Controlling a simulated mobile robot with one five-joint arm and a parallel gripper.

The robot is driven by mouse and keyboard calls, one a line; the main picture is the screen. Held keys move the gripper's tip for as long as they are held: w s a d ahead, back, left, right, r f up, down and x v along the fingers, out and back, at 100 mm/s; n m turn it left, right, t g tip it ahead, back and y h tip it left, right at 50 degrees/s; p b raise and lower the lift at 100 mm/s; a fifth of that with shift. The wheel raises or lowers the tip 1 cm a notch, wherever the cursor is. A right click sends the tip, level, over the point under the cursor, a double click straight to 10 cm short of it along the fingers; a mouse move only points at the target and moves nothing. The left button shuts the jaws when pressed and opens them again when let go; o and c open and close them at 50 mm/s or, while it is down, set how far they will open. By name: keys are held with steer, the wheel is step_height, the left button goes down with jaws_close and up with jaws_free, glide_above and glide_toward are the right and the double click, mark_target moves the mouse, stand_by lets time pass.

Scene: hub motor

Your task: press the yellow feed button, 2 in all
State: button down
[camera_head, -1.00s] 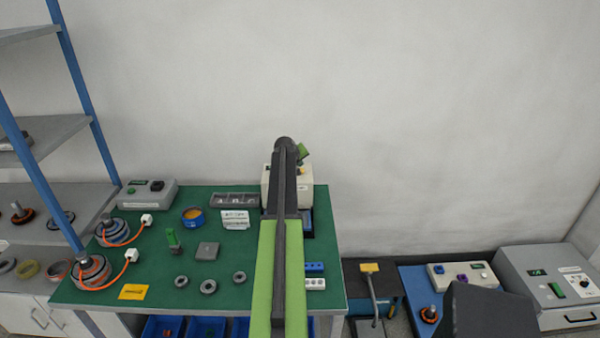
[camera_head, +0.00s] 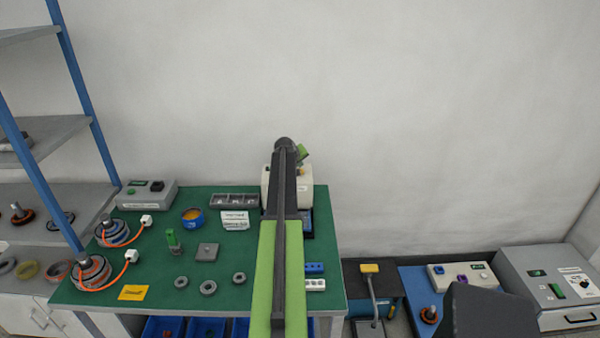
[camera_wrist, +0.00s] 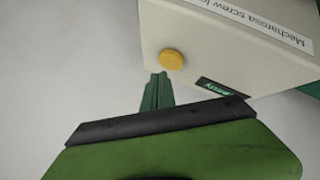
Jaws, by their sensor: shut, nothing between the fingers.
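The yellow feed button (camera_wrist: 172,59) is a round knob on the face of the cream screw feeder (camera_wrist: 215,50) in the wrist view. My gripper (camera_wrist: 158,80) is shut and empty. Its narrow green fingertips are just below and left of the button in the picture; whether they touch it I cannot tell. A small dark display with green lettering (camera_wrist: 222,88) is on the feeder beside the button. In the head view the feeder (camera_head: 270,185) stands at the back of the green bench, partly hidden by my arm. My gripper's green end (camera_head: 303,152) shows at its upper right.
The green bench mat (camera_head: 150,255) carries a grey compartment tray (camera_head: 234,200), a blue round tin (camera_head: 193,217), several rings and a grey control box (camera_head: 147,194). A blue shelf rack (camera_head: 40,150) stands left. Bare wall is behind the feeder.

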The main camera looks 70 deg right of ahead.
steer(key=shift+f, duration=0.1)
stand_by(0.5)
steer(key=shift+f+b, duration=0.35)
steer(key=shift+b, duration=0.1)
steer(key=shift+f+b, duration=0.45)
steer(key=shift+b, duration=0.05)
stand_by(0.4)
steer(key=shift+r, duration=0.15)
steer(key=shift+r+p, duration=0.75)
steer(key=shift+p, duration=0.2)
step_height(320, 180, up, 5)
steer(key=p, duration=0.5)
steer(key=shift+r, duration=0.1)
steer(key=shift+w, duration=0.1)
stand_by(0.3)
